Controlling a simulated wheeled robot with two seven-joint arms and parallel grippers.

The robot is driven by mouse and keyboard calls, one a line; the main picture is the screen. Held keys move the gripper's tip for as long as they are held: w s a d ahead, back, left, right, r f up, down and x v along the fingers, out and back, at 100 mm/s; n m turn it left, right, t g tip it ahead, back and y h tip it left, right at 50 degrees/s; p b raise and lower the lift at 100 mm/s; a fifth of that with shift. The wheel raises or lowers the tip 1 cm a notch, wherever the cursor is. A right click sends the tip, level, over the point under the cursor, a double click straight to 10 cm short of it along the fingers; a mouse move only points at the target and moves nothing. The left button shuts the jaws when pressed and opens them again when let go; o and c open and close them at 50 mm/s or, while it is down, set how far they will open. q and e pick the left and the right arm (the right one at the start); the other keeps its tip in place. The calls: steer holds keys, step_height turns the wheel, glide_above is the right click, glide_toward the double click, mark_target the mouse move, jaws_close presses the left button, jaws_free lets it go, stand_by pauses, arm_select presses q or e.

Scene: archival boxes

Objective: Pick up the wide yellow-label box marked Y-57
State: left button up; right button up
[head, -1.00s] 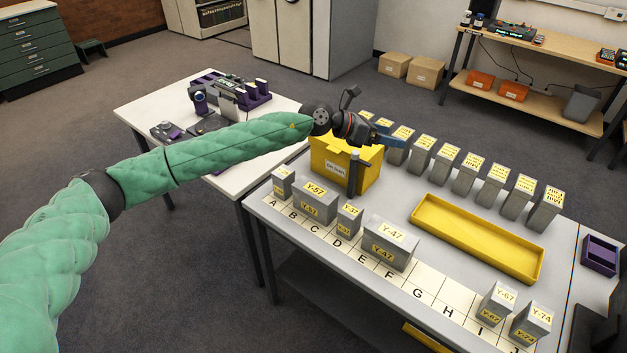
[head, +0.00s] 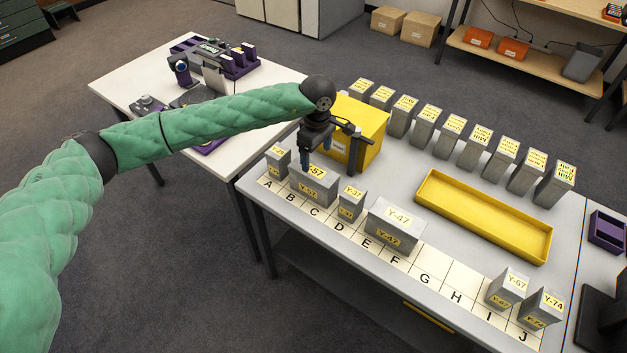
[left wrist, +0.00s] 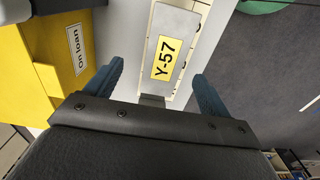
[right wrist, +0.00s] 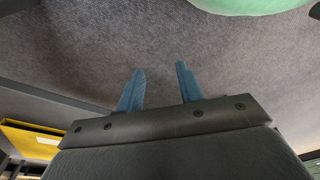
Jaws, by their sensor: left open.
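The wide grey box with yellow labels marked Y-57 (head: 313,190) stands upright on the lettered strip around B and C. In the left wrist view its top label (left wrist: 167,58) is readable between my finger lines. My left gripper (head: 318,158) points down above and just behind the box, open and empty, with its blue fingers apart. It also shows in the left wrist view (left wrist: 158,78), where the box lies beyond the fingertips and I see no contact. My right gripper (right wrist: 158,74) is open and empty over the grey floor; it is not in the head view.
A narrow box (head: 277,161) stands left of Y-57, and a narrow Y-37 box (head: 351,203) right of it. The yellow on-loan bin (head: 372,130) is close behind. A wide Y-47 box (head: 394,226) and a yellow tray (head: 484,218) stand further right.

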mark_target(314, 170)
arm_select(q)
steer(key=shift+f, duration=0.35)
steer(key=shift+s+f+p, duration=0.1)
steer(key=shift+f+p, duration=0.45)
steer(key=shift+f, duration=0.3)
steer(key=f+p, duration=0.1)
steer(key=f, duration=0.1)
steer(key=f+p, duration=0.2)
steer(key=shift+s+a, duration=0.2)
steer(key=shift+a, duration=0.2)
steer(key=shift+f+p, duration=0.35)
steer(key=shift+f, duration=0.2)
arm_select(e)
steer(key=s+d+f, duration=0.4)
steer(key=s+f, duration=0.2)
steer(key=f, duration=0.1)
steer(key=shift+d+f, duration=0.25)
arm_select(q)
steer(key=c, duration=1.4)
arm_select(e)
steer(key=shift+d, duration=0.1)
